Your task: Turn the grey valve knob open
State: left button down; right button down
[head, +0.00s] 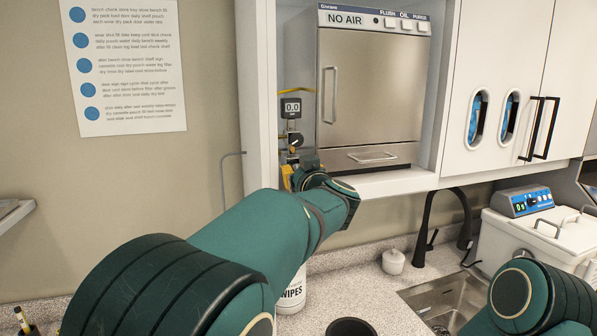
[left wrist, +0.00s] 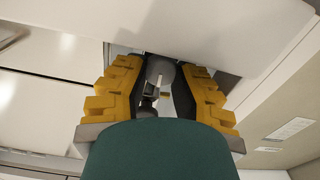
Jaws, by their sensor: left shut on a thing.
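The grey valve knob (left wrist: 160,73) sits between the yellow-backed fingers of my left gripper (left wrist: 157,92) in the left wrist view. The gripper is shut on it. In the head view my left gripper (head: 289,178) is at the valve fittings, left of the steel autoclave, and it hides the knob there. A small dial (head: 295,140) and a display reading 0.0 (head: 291,108) are just above the gripper. My right gripper is out of view; only part of my right arm shows at the lower right.
The steel autoclave (head: 370,85), labelled NO AIR, stands in the open bay close to the right. The bay's white side wall (head: 258,90) is close on the left. Below are a wipes tub (head: 292,292), a black tap (head: 428,236) and a sink (head: 445,300).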

pick_arm(q)
jog(key=shift+a+r+n, duration=0.1)
jog(key=shift+n, duration=0.7)
jog(key=c, duration=0.9)
grip_release()
jog(key=shift+w, duration=0.15)
jog(key=v, duration=1.2)
